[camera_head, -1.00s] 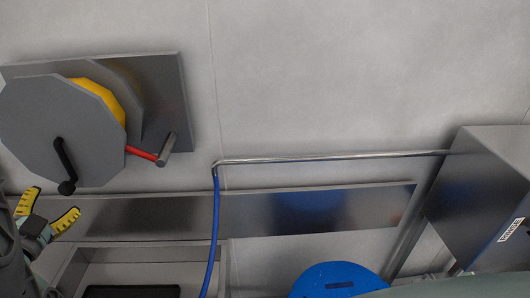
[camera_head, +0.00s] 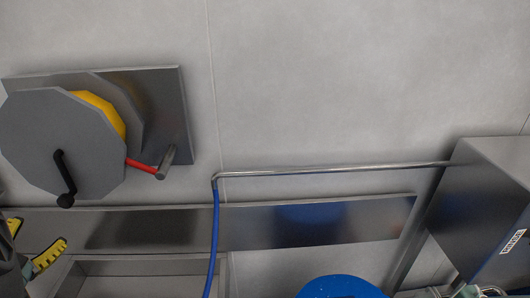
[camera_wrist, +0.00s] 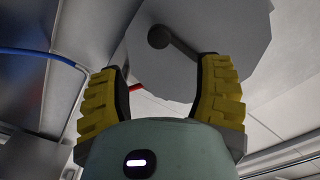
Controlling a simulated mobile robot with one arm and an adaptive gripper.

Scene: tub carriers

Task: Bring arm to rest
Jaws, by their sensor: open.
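My gripper (camera_head: 31,243) is at the lower left edge of the head view, with its yellow ridged fingers spread and partly cut off by the frame. In the wrist view my gripper (camera_wrist: 158,88) is open, with nothing between its two fingers. Beyond the fingers is the grey reel (camera_wrist: 195,45) with its black crank handle (camera_wrist: 172,40). The gripper looks apart from the reel, though the exact distance cannot be told.
The wall-mounted hose reel (camera_head: 62,145) with yellow hose is at upper left. A blue hose (camera_head: 214,240) hangs from a metal pipe (camera_head: 330,170). A steel cabinet (camera_head: 480,210) stands at right, a blue round object (camera_head: 340,287) at the bottom. The upper wall is clear.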

